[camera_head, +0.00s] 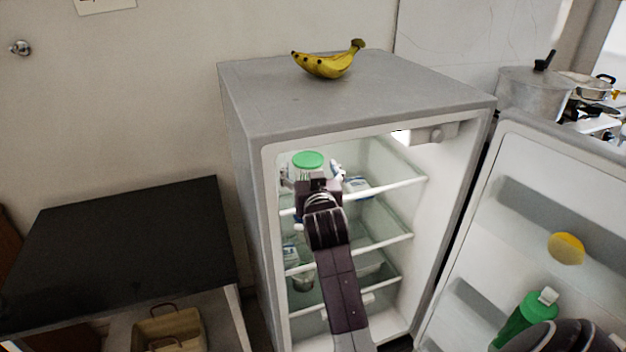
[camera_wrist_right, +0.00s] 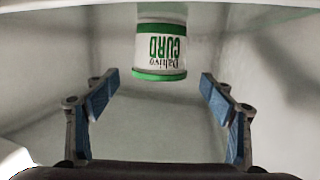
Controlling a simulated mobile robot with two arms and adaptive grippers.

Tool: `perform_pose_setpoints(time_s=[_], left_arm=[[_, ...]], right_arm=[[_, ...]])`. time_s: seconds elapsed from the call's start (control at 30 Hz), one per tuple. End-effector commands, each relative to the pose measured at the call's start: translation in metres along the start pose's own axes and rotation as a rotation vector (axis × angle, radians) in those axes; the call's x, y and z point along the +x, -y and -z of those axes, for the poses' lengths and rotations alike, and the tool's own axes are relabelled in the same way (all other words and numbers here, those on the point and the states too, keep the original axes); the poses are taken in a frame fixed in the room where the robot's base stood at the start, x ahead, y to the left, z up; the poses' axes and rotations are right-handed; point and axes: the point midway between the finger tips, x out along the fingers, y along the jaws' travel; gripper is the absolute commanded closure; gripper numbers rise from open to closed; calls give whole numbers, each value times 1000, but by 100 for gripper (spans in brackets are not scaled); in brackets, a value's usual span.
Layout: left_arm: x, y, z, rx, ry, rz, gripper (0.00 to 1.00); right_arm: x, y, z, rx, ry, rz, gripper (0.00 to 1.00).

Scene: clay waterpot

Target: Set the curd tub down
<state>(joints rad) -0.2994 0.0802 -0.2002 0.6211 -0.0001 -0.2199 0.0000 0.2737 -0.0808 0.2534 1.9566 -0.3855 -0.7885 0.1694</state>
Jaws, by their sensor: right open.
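The curd tub (camera_head: 307,160), white with a green lid, stands inside the open fridge at the upper shelf level. In the right wrist view the tub (camera_wrist_right: 160,48) appears upside down, with its CURD label readable and its green lid lowest. My right gripper (camera_head: 313,177) reaches into the fridge in front of the tub. Its two blue-padded fingers (camera_wrist_right: 159,88) are spread wide, with a clear gap to the tub on each side. The tub lies just beyond the fingertips, and nothing is held. The gripper hides the tub's base in the head view. My left gripper is not in view.
The fridge (camera_head: 350,95) has bananas (camera_head: 329,62) on top. A blue-and-white pack (camera_head: 356,186) sits right of my gripper on the upper shelf. The open door (camera_head: 520,215) holds a green bottle (camera_head: 524,318) and a yellow item (camera_head: 566,249). A black counter (camera_head: 120,240) is left.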

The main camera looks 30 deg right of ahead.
Motion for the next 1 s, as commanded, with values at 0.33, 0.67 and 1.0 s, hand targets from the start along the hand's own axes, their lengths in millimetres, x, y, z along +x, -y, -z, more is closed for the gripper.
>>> perform_pose_setpoints(time_s=[0.33,0.67,1.0], left_arm=[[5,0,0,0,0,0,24],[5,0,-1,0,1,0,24],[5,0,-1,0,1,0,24]], right_arm=[[-58,0,0,1,0,-1,24],[-67,0,0,0,1,-1,24],[-67,0,0,0,0,-1,24]])
